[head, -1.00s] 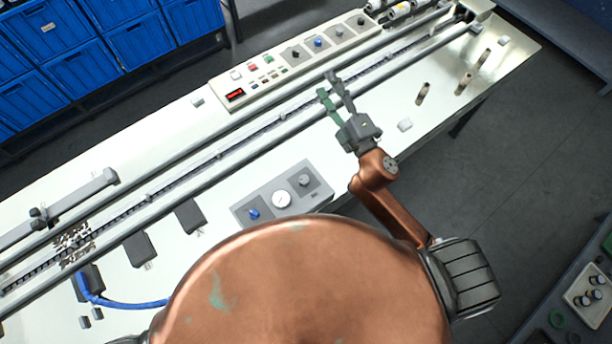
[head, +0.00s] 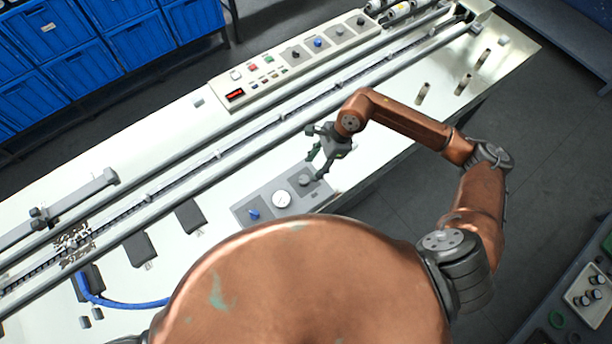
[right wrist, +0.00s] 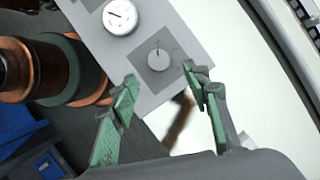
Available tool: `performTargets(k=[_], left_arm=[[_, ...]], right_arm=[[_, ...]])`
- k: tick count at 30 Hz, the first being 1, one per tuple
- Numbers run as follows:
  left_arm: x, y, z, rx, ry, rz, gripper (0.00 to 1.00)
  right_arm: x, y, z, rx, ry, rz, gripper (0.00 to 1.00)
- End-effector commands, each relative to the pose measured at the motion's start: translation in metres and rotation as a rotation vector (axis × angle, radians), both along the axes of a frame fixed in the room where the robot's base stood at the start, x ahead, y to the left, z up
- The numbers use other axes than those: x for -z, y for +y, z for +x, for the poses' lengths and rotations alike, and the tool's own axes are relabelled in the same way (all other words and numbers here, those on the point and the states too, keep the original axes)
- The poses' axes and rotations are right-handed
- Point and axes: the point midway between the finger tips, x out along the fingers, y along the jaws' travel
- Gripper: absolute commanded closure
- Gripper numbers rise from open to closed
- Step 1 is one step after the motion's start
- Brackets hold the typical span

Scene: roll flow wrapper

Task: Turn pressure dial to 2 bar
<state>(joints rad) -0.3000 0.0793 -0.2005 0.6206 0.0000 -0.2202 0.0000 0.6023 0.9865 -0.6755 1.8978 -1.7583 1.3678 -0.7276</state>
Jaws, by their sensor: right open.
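A grey control panel (head: 268,191) lies on the near side of the machine table. It carries a blue knob (head: 253,214) at left, a round white gauge (head: 282,199) in the middle and a grey knob (head: 305,180) at right. My right gripper (head: 314,166) is open and empty, above the panel's right end. In the right wrist view the grey knob (right wrist: 158,60) shows between and beyond the open fingertips (right wrist: 163,82), apart from them. The white gauge (right wrist: 120,16) has a dark needle; its scale is too small to read. My left gripper is out of view.
Long metal rails (head: 240,143) run diagonally behind the panel. A second control panel (head: 290,62) with knobs and a red display lies beyond them. Two dark pads (head: 190,215) (head: 140,249) and a blue hose (head: 125,302) are to the left.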

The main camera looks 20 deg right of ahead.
Motion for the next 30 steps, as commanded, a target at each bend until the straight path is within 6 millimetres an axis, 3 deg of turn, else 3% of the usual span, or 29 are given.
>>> performTargets(k=[13, 25, 30], left_arm=[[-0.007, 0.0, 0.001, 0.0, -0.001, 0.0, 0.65], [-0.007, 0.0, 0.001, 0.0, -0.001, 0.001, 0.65], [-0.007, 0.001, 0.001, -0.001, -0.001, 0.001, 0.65]], right_arm=[[0.058, 0.026, 0.0, 0.003, 0.003, 0.007, 0.57], [0.065, 0.029, 0.0, 0.002, 0.002, 0.006, 0.57], [0.065, 0.029, 0.0, 0.002, 0.002, 0.006, 0.69]])
